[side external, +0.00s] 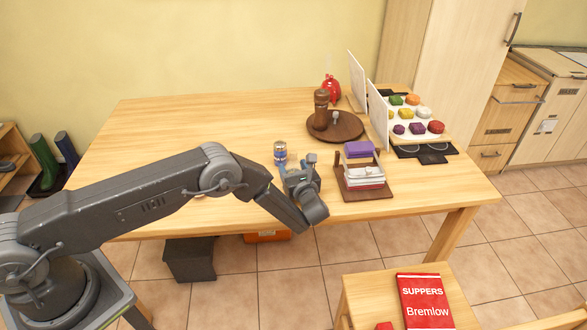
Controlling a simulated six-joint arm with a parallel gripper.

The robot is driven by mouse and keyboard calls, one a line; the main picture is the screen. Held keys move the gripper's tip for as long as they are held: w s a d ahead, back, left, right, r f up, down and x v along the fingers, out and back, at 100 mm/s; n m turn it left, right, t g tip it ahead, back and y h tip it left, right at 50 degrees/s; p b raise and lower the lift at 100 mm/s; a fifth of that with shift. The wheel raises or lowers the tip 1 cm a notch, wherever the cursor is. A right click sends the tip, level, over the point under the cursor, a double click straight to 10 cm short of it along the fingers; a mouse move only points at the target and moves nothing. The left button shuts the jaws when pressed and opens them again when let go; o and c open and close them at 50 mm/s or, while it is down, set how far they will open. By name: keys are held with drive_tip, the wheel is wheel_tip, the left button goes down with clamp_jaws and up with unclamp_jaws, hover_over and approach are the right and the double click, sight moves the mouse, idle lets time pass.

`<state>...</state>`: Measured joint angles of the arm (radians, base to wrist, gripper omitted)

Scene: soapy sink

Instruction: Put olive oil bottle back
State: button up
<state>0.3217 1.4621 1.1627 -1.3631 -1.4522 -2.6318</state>
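No bottle that I can clearly identify as the olive oil bottle shows in the side external view. A dark round wooden board (353,127) on the table holds a tall brown mill-like object (321,109) and a small grey item (335,117). My gripper is low over the front of the table, left of the napkin holder. Its fingers are small and partly hidden by the wrist, so I cannot tell whether they hold anything.
A brown holder (375,193) with white items and a purple block (358,149) stands right of my gripper. White upright panels (377,116) and a tray of coloured pieces (397,114) are farther right. A red object (331,89) stands behind. The table's left half is clear.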

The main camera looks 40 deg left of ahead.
drive_tip(key=shift+o, duration=1.3)
